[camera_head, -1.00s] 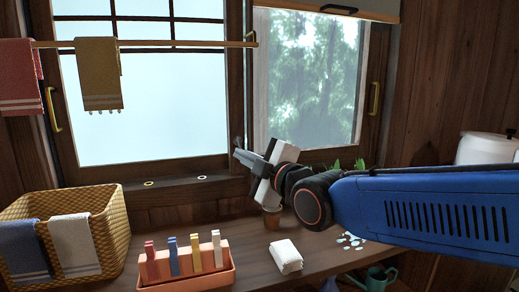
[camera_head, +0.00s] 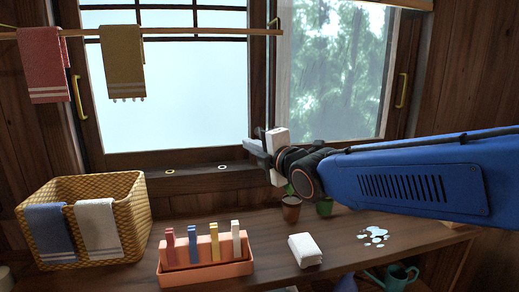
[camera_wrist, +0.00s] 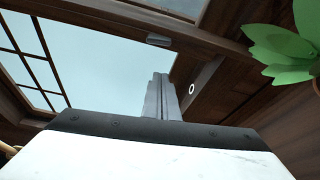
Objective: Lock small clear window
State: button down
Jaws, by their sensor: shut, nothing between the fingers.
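The right window pane (camera_head: 330,75) is clear, with trees showing through. A brass handle (camera_head: 402,91) is on its right frame. A small brass fitting (camera_head: 272,22) sits high on the middle upright; I cannot tell whether it is a lock. The wider left pane (camera_head: 180,110) is pale, with dark bars and a brass handle (camera_head: 78,97) on its left. My gripper (camera_head: 252,148) is shut and empty, in front of the lower middle of the frame. In the wrist view its closed fingers (camera_wrist: 160,97) point toward the frame, below a small grey fitting (camera_wrist: 158,40). No contact is clear.
A towel rail (camera_head: 200,32) crosses the left window. A yellow ring (camera_head: 169,172) and white ring (camera_head: 222,167) lie on the sill. Below are a wicker basket (camera_head: 130,215), a pink peg holder (camera_head: 205,272), a white cloth (camera_head: 305,250) and plant pots (camera_head: 291,209). A leafy plant (camera_wrist: 285,50) is near my wrist.

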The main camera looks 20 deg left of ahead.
jog(key=shift+w+d+r, duration=0.1)
jog(key=shift+w+d, duration=0.1)
jog(key=shift+w, duration=0.4)
jog(key=shift+w+d+r, duration=0.1)
jog(key=shift+w+d, duration=0.15)
jog(key=shift+w, duration=0.4)
jog(key=shift+w+d, duration=0.2)
jog(key=shift+w, duration=0.4)
jog(key=shift+d+n+h, duration=0.1)
jog(key=shift+n+h, duration=0.2)
jog(key=shift+n, duration=0.5)
jog(key=shift+w+d+f+n, duration=0.1)
jog(key=shift+n, duration=0.4)
jog(key=shift+w+d, duration=0.1)
jog(key=shift+f, duration=0.1)
